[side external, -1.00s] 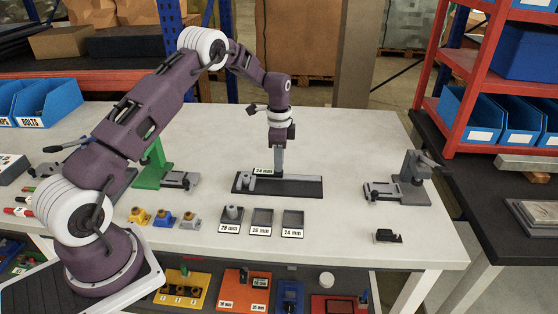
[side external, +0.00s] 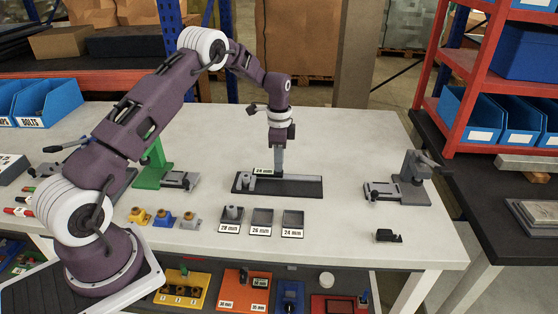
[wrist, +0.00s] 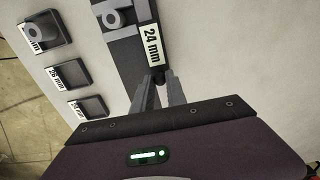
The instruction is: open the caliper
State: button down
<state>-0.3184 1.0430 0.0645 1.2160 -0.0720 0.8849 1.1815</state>
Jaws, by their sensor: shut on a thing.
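The caliper (side external: 305,187) is a long dark bar lying on the white table in the side view, with a grey part and a cylinder (side external: 247,182) at its left end. A white label (side external: 263,170) sits on it; in the wrist view the label (wrist: 152,45) reads 24 mm. My gripper (side external: 279,174) points down over the middle of the caliper. In the wrist view my gripper (wrist: 158,82) has its fingers closed together on a small dark part of the caliper (wrist: 157,75) just below the label. The fingers hide most of that part.
Three small trays stand in front of the caliper: 28 mm (side external: 231,220) with a grey cylinder, and 26 mm (side external: 261,223) and 24 mm (side external: 292,224), both empty. A grey fixture (side external: 400,185) stands right, a green one (side external: 157,165) left. Table is clear behind the caliper.

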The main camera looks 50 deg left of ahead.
jog(key=shift+w, duration=0.1)
jog(key=shift+w+d, duration=1.05)
jog(key=c, duration=1.3)
grip_release()
jog(key=shift+s, duration=0.1)
jog(key=shift+c, duration=0.2)
notch_tip(320, 180, up, 7)
jog(key=shift+r, duration=0.15)
